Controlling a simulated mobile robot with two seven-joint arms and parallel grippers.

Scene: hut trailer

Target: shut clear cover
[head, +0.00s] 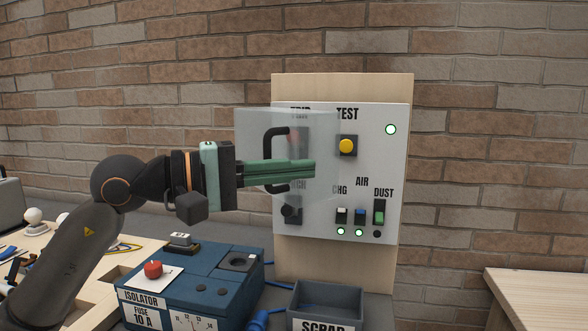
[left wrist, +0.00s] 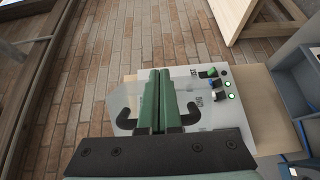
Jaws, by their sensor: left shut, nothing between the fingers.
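The clear cover (head: 254,124) stands swung out from the white control panel (head: 370,140), its left edge reaching past the panel's left side. A black C-shaped handle (head: 270,140) is on it. My left gripper (head: 314,168) is shut and empty, its green fingers pointing right across the middle of the handle. In the left wrist view, the gripper (left wrist: 160,72) lies between the handle's two visible ends (left wrist: 190,115), with the cover (left wrist: 122,102) around them. Whether the fingers touch the handle or cover is unclear. My right gripper is not in view.
The panel carries a yellow TEST button (head: 346,146), several small switches and green lights. Below stand a blue isolator box (head: 200,285) with a red knob (head: 153,269) and a grey scrap bin (head: 328,296). A wooden table (head: 540,295) is at right.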

